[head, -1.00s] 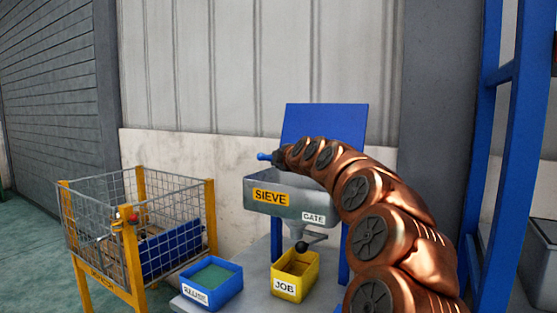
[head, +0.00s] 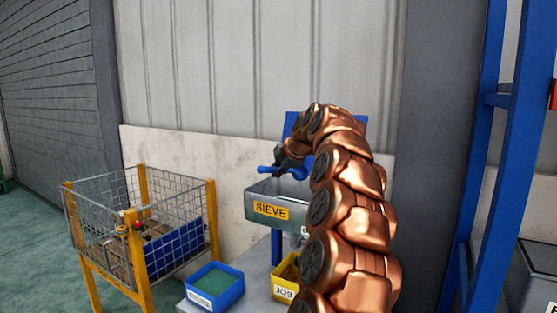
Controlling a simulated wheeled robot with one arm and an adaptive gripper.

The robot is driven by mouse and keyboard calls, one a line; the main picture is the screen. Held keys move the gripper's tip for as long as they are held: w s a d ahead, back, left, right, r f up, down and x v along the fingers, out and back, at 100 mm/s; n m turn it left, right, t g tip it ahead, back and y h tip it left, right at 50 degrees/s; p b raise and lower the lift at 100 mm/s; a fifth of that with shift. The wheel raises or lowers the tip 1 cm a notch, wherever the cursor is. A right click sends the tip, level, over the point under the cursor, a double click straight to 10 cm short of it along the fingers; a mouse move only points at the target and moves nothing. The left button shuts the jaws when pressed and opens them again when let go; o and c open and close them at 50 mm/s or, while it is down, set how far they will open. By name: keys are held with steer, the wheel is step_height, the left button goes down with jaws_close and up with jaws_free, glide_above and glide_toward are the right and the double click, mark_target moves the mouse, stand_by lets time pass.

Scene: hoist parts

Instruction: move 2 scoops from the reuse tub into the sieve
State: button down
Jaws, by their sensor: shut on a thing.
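The sieve (head: 267,209) is a grey metal hopper with a yellow SIEVE label, standing above the bench in front of a blue board. My gripper (head: 280,168) is above the sieve's rim, shut on a blue scoop (head: 265,172). I cannot tell whether the scoop holds anything. The reuse tub (head: 213,288) is a blue box at the bench's left front, with green material inside; its white label is too small to read. My arm hides the right part of the sieve and its gate.
A yellow JOB box (head: 285,292) stands right of the blue tub, partly behind my arm. A wire-mesh cage with yellow posts (head: 143,215) stands at the left. A blue frame (head: 500,150) rises at the right.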

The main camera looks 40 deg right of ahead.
steer(key=g+y+p, duration=0.1)
steer(key=g+p, duration=0.1)
steer(key=p, duration=0.4)
steer(key=r+g+y+p, duration=0.1)
steer(key=g+p, duration=0.1)
steer(key=p, duration=0.4)
steer(key=shift+r+n, duration=0.3)
steer(key=shift+r+g+p, duration=0.15)
steer(key=shift+g+p, duration=0.15)
steer(key=shift+p, duration=0.9)
steer(key=g+p, duration=0.1)
steer(key=p, duration=0.2)
steer(key=shift+y+p, duration=0.4)
steer(key=shift+f, duration=0.25)
steer(key=c, duration=1.7)
jaws_free()
steer(key=shift+c, duration=0.2)
jaws_close()
